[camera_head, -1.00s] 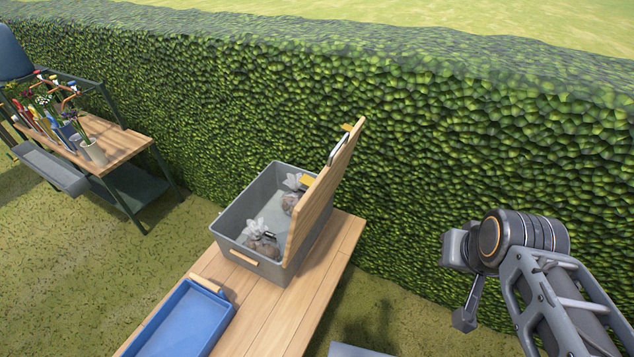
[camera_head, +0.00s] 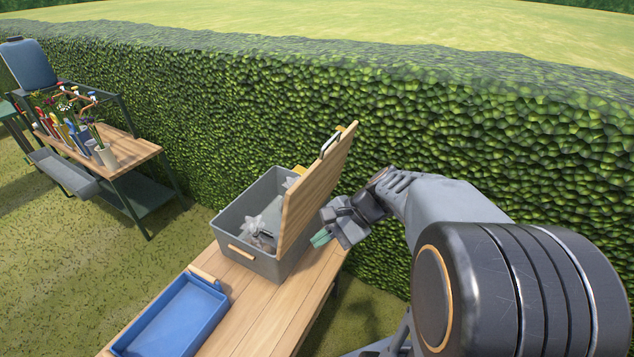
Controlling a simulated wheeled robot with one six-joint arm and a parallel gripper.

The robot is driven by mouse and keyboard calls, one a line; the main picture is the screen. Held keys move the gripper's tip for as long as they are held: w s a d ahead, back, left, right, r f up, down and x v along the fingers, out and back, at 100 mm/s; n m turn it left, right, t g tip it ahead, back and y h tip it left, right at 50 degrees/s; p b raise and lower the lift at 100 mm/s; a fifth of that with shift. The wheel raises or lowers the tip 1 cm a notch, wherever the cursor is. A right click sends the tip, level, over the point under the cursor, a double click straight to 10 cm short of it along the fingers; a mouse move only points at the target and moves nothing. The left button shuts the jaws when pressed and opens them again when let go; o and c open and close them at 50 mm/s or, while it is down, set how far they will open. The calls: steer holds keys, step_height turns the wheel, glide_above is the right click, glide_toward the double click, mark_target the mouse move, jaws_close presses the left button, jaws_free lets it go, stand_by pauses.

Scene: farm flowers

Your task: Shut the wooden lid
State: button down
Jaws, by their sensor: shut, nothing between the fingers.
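The wooden lid (camera_head: 316,186) stands open and upright along the right side of the grey box (camera_head: 243,251). A metal handle (camera_head: 330,145) sits near its top edge. The box stands on the wooden table and holds clear bags, partly hidden behind the lid. My gripper (camera_head: 321,239) is just right of the lid, low beside its lower part, on its outer side. Its greenish fingertips are together and hold nothing. I cannot tell whether they touch the lid.
A blue tray (camera_head: 174,320) lies on the wooden table (camera_head: 262,308) in front of the box. A tall hedge (camera_head: 460,130) runs behind. Another bench (camera_head: 128,155) with flowers and tools stands at the far left.

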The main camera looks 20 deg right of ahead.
steer(key=w+d+f+m+t+y+b, duration=0.1)
steer(key=w+d+m+t+y, duration=0.35)
steer(key=w+m, duration=0.2)
steer(key=m+t+b, duration=0.1)
steer(key=m+t, duration=0.8)
glide_toward(317, 170)
steer(key=p+x, duration=0.3)
steer(key=x, duration=0.3)
steer(key=shift+r, duration=0.1)
steer(key=shift+p+x, duration=0.35)
steer(key=shift+x, duration=0.4)
steer(key=shift+a, duration=0.1)
